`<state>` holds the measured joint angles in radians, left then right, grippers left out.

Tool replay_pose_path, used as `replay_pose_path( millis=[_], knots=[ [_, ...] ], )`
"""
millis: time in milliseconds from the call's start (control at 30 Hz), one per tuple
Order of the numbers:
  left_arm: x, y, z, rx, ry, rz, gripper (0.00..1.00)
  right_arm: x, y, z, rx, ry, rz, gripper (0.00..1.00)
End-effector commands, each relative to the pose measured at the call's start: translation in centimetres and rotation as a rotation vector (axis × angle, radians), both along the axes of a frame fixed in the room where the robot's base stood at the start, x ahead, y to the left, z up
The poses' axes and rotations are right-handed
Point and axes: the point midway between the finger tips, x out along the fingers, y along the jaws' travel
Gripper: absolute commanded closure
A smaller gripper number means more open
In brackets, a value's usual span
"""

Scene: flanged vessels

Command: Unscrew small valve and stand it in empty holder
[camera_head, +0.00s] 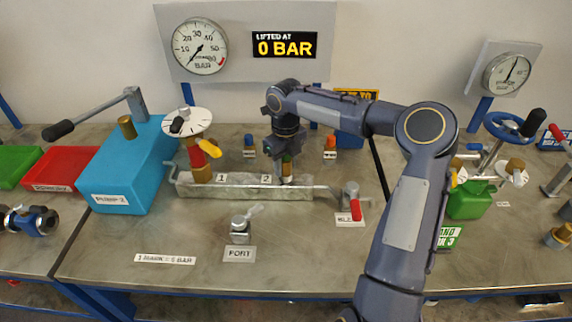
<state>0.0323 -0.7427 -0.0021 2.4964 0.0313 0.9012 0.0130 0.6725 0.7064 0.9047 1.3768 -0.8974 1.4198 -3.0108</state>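A metal tray-like holder (230,191) with places marked 1 and 2 stands mid-table. At place 1 stands a tall red and brass valve (197,160) with a white dial and a yellow handle. My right gripper (286,166) points down over place 2, at a small brass and greenish piece (287,172) that may be the small valve. The gripper hides most of it, and I cannot tell whether the fingers are closed on it. In front, a small metal fitting (240,228) with a pale lever stands behind the PORT label (239,254). My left gripper is not in view.
A blue PUMP 2 box (125,170) with a lever stands left, beside a red bin (68,168). A red-handled valve (351,198) stands right of the holder. The display (293,30) reads LIFTED AT 0 BAR. The front table is mostly clear.

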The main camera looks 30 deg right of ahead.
Motion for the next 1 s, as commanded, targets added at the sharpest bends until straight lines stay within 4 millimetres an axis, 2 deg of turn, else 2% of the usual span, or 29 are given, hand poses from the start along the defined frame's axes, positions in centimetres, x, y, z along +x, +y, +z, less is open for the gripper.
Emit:
replay_pose_path(
  millis=[33, 133, 467, 800, 1000],
  knots=[
    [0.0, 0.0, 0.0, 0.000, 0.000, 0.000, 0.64, 0.0, 0.0, 0.0, 0.000, 0.000, 0.000, 0.56],
    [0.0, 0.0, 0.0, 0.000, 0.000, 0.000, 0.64, 0.0, 0.0, 0.0, 0.000, 0.000, -0.001, 0.44],
    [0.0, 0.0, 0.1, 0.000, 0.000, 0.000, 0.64, 0.0, 0.0, 0.4, 0.000, 0.000, -0.002, 0.44],
    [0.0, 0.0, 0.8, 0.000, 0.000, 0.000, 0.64, 0.1, 0.0, 5.9, 0.002, -0.003, -0.002, 0.44],
    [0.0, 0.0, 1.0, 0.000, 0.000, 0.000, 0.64, 0.0, 0.0, 7.6, 0.000, -0.001, -0.002, 0.44]
  ],
)
